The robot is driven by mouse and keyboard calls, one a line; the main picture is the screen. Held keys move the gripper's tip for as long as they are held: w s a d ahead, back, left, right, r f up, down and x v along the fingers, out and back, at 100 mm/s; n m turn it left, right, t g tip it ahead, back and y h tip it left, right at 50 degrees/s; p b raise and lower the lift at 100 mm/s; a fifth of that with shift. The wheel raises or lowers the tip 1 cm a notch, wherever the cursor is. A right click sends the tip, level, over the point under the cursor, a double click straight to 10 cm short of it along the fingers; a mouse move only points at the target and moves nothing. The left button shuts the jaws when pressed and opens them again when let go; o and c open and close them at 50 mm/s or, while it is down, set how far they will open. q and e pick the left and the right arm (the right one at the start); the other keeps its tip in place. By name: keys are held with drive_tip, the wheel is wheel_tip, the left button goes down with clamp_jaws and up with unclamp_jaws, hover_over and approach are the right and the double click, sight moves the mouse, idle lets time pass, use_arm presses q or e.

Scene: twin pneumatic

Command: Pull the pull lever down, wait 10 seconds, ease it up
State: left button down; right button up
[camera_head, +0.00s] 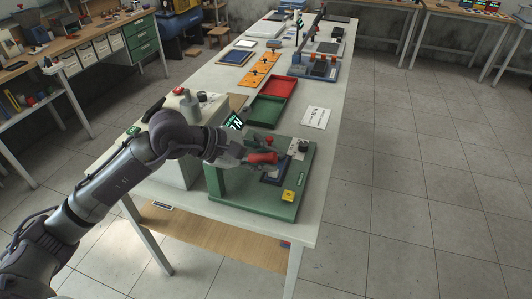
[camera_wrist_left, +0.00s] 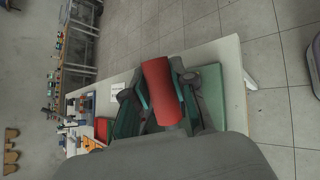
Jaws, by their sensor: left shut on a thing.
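The pull lever's red grip (camera_head: 262,158) sits over a green press base (camera_head: 270,201) at the near end of the long table. My left gripper (camera_head: 256,160) is shut on the red grip. In the left wrist view the red grip (camera_wrist_left: 161,92) lies between the two dark fingers of my left gripper (camera_wrist_left: 163,100). A dark plate (camera_head: 272,177) lies under the grip on the base. The lever's arm is mostly hidden behind my gripper. My right gripper is not in view.
A yellow button block (camera_head: 289,196) stands on the base's front part. A lit green display (camera_head: 235,121) is behind my gripper. Green (camera_head: 265,111) and red (camera_head: 279,86) trays and a white card (camera_head: 316,117) lie further back. The floor at right is clear.

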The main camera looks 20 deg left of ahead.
use_arm(q)
drive_tip(key=shift+d+f+m+g+y+b, duration=0.1)
drive_tip(key=shift+d+f+m+y+b, duration=0.1)
drive_tip(key=shift+f+y+b, duration=0.6)
drive_tip(key=shift+d+f+m+g+y+b, duration=0.1)
drive_tip(key=shift+d+f+m+y+b, duration=0.25)
drive_tip(key=shift+f, duration=0.8)
drive_tip(key=shift+d+f+m+g+y+b, duration=0.1)
drive_tip(key=shift+f+y+b, duration=0.6)
drive_tip(key=shift+f, duration=0.25)
drive_tip(key=c, duration=0.9)
unclamp_jaws()
drive_tip(key=v, duration=1.2)
